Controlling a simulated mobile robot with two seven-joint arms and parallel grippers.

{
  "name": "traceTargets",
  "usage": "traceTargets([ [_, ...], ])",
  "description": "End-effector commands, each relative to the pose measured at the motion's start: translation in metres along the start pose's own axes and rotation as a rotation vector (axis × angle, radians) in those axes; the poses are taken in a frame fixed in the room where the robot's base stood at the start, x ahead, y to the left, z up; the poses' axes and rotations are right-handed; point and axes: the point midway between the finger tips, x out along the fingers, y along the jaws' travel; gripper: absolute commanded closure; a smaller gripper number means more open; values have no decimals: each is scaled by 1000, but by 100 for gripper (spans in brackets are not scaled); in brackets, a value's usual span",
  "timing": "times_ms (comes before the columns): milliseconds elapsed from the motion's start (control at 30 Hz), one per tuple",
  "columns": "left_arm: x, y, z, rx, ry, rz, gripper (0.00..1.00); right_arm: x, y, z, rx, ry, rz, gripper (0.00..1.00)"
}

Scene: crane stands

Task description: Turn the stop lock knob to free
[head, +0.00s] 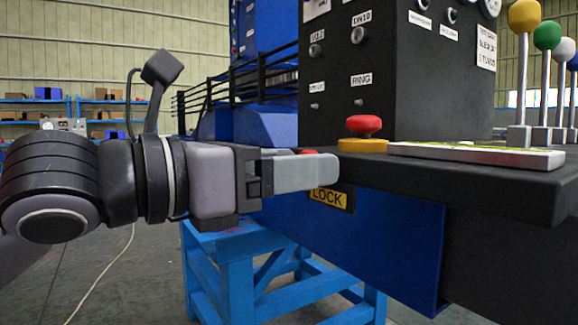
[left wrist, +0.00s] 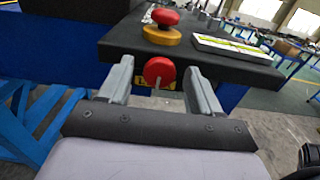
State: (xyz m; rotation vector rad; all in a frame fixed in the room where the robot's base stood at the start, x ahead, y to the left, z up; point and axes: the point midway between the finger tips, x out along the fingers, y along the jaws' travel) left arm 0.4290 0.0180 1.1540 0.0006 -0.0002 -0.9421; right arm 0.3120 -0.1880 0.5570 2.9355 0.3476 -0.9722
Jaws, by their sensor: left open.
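The stop lock knob (left wrist: 158,71) is round and red, with a pale bar hanging below its middle, in the left wrist view. It shows between the two grey fingers of my left gripper (left wrist: 156,77), with a gap on each side. The gripper is open. In the head view my left gripper (head: 325,170) reaches in from the left to the panel's front edge. Its fingers hide most of the knob; only a red sliver (head: 306,152) shows above them. A yellow LOCK label (head: 328,198) sits just below the fingers. My right gripper is not in view.
A red mushroom button (head: 364,124) on a yellow base (head: 362,145) stands on the black panel top just above the knob. A white plate (head: 475,154) and several ball-topped levers (head: 524,70) are to the right. A blue stand (head: 240,270) is below.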

Motion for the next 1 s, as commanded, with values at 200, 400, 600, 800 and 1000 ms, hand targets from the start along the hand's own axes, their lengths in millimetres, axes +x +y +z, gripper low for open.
traceTargets([
  [200,0,0,0,0,0,0,46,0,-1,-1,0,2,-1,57],
  [400,0,0,0,0,0,0,90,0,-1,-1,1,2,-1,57],
  [600,0,0,1,-15,0,0,90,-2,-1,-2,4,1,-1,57],
  [800,0,0,3,-90,2,-2,90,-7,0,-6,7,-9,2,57],
  [1000,0,1,4,-237,3,-2,90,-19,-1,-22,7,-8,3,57],
])
